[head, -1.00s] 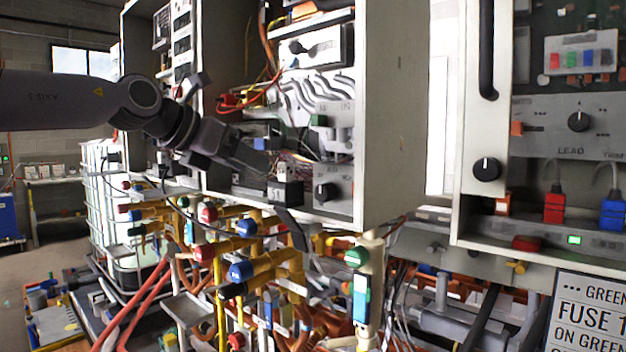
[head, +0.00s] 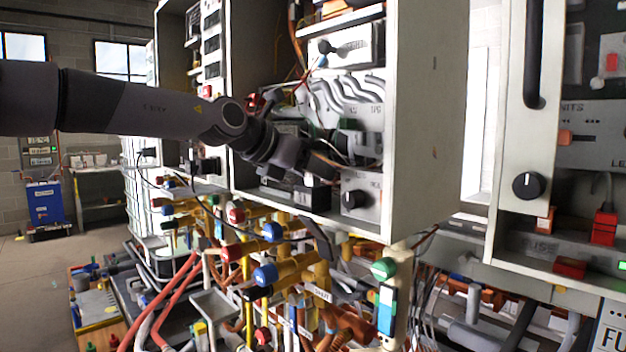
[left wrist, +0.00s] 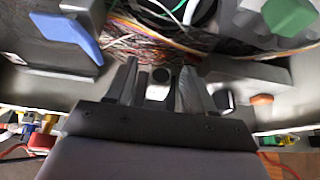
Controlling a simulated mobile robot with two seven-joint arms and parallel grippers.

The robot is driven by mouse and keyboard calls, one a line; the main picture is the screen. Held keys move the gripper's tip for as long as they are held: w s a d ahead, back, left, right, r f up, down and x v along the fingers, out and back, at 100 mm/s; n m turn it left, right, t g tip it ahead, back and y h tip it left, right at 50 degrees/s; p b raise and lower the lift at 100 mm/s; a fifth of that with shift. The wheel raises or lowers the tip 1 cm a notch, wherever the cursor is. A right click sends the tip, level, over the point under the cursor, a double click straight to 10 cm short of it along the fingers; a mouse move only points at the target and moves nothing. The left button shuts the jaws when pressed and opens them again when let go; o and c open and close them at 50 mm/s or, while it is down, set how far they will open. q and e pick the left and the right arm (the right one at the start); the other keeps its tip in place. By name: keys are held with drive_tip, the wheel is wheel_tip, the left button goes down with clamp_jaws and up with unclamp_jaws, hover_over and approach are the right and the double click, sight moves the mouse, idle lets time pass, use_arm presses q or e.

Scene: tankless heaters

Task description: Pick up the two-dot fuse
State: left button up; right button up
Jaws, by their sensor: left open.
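My left gripper (head: 318,165) reaches from the left into the open grey cabinet, just left of the knob panel. In the left wrist view the gripper (left wrist: 158,82) has its two dark fingers apart. A small pale block with a dark round mark (left wrist: 160,75) shows between and beyond the fingers. It may be a fuse, but I cannot make out two dots on it. Contact with the fingers is not visible. In the head view my gripper and arm hide this spot. My right gripper is not in view.
The cabinet's side wall (head: 428,120) stands right of my gripper. A black knob (head: 354,199) sits close by on a grey panel. Loose wires hang above. Pipes with coloured valve caps (head: 266,274) crowd below. In the wrist view a blue piece (left wrist: 66,40) and a green piece (left wrist: 290,15) flank the wires.

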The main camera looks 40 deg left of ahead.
use_arm(q)
drive_tip(key=shift+w+f, duration=0.15)
drive_tip(key=shift+w, duration=0.2)
clamp_jaws()
